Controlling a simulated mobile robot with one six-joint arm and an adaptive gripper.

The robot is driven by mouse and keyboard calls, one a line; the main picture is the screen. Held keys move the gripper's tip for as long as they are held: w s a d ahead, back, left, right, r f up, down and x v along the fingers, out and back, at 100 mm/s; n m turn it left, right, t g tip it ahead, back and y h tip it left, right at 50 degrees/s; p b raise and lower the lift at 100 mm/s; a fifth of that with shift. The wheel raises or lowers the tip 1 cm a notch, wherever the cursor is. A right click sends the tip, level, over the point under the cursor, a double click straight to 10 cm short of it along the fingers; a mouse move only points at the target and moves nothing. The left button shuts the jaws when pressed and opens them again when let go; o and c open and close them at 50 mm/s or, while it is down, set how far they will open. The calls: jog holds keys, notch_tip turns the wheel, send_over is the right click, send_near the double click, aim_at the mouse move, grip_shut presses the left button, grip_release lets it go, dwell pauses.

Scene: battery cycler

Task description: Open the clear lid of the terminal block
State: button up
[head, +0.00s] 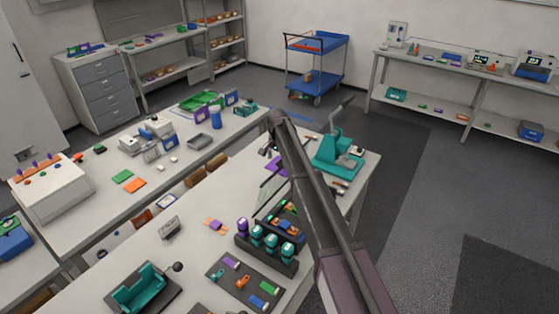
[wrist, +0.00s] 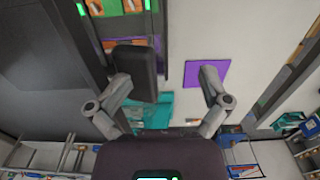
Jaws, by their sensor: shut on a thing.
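The terminal block (head: 287,222) is a dark frame with green and orange parts, on the near bench left of my arm. In the wrist view its dark frame (wrist: 159,42) shows at the top left. The clear lid (head: 267,198) seems to be the pale see-through sheet at the block's far side; its edges are faint and its exact tilt is hard to tell. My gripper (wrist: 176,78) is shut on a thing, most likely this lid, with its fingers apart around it. The held part is hardly visible between the fingers. In the head view my arm hides most of the gripper.
A dark rack of teal-capped pieces (head: 266,248) stands in front of the block. A dark tray of small coloured parts (head: 245,283) lies nearer. A teal press (head: 338,150) stands at the bench's far end. A purple sheet (wrist: 206,73) lies near the right finger.

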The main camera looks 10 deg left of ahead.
jog(key=shift+w+a+r+p, duration=0.15)
jog(key=shift+w+a+p, duration=0.15)
jog(key=shift+a, duration=0.65)
jog(key=shift+w+a+r+p, duration=0.2)
jog(key=shift+w+a, duration=0.2)
jog(key=shift+a, duration=0.5)
jog(key=shift+w+a+r+p, duration=0.1)
jog(key=shift+w+a+p, duration=0.15)
jog(key=shift+a, duration=0.3)
jog(key=shift+w+a+p, duration=0.1)
jog(key=shift+w+a, duration=0.25)
jog(key=shift+a, duration=0.2)
jog(key=shift+w+a+r+p, duration=0.45)
jog(key=shift+w+a, duration=0.1)
jog(key=shift+a, duration=0.95)
jog(key=shift+w+a+r+p, duration=0.4)
jog(key=shift+w+a+p, duration=0.1)
jog(key=shift+a, duration=1)
jog(key=shift+w+a+r+p, duration=0.45)
jog(key=shift+w+a, duration=0.1)
jog(key=shift+a, duration=0.95)
jog(key=shift+r, duration=0.1)
